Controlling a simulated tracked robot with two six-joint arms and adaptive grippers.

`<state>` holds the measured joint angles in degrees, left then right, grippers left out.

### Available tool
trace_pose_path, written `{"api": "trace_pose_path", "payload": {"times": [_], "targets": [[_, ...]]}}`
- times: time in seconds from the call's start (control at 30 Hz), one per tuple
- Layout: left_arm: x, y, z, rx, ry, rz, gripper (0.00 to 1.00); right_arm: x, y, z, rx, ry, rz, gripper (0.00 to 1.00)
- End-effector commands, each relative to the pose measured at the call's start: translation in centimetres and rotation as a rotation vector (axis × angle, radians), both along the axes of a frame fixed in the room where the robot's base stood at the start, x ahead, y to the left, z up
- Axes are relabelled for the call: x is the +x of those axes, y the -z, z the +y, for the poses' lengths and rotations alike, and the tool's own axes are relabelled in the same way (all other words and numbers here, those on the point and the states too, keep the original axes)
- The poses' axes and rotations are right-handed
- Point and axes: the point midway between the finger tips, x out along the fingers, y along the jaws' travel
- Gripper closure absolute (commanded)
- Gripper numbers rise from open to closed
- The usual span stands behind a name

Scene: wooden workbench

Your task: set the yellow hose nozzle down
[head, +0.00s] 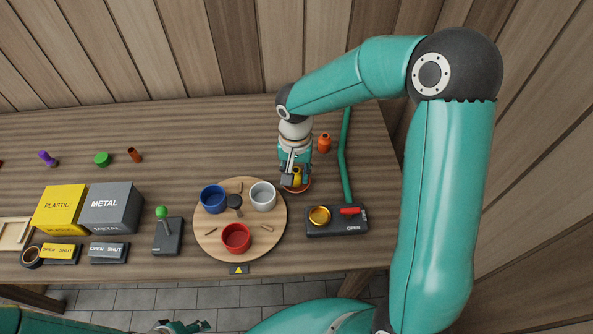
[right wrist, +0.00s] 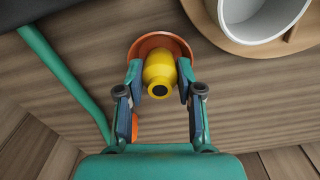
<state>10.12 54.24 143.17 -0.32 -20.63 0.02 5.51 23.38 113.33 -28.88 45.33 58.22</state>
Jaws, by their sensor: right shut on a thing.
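The yellow hose nozzle (head: 298,175) is between the fingers of my right gripper (head: 295,179), at the right of the round board in the head view. In the right wrist view the nozzle (right wrist: 159,69) is gripped from both sides, with its dark round end facing the camera. A round orange-brown dish (right wrist: 160,39) lies behind the nozzle; its rim (head: 303,188) also shows below the gripper in the head view. I cannot tell whether the nozzle touches the dish. My left gripper (head: 181,327) shows only partly at the bottom edge, and its fingers are unclear.
The round wooden board (head: 212,249) holds blue (head: 213,198), white (head: 263,195) and red (head: 236,237) cups. A green hose (head: 345,160) runs at the right, above a dark panel (head: 337,230) with a red handle.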

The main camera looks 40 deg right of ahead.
Motion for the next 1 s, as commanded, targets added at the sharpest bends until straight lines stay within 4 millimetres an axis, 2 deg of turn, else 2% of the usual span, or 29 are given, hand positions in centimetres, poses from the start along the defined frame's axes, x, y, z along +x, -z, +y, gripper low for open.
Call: {"api": "trace_pose_path", "payload": {"times": [0.03, 0.17, 0.57, 0.77, 1.0], "targets": [[0.0, 0.1, 0.0, 0.0, 0.0, 0.0, 0.6, 0.0, 0.1, 0.0, 0.0, 0.0, 0.0, 0.59], [0.0, 0.1, 0.0, 0.0, 0.0, 0.0, 0.6, 0.0, 0.0, 0.0, 0.0, 0.0, 0.0, 0.39], [0.0, -0.4, 0.0, 0.0, 0.0, 0.0, 0.6, 0.0, -0.4, 0.0, 0.0, 0.001, -0.001, 0.39], [0.0, -0.3, 0.0, 0.0, 0.0, 0.0, 0.6, 0.1, -3.1, 0.0, 0.0, 0.001, -0.006, 0.39], [0.0, -0.4, 0.0, 0.0, 0.0, 0.0, 0.6, 0.2, -8.1, 0.0, 0.0, 0.002, -0.007, 0.39]]}}
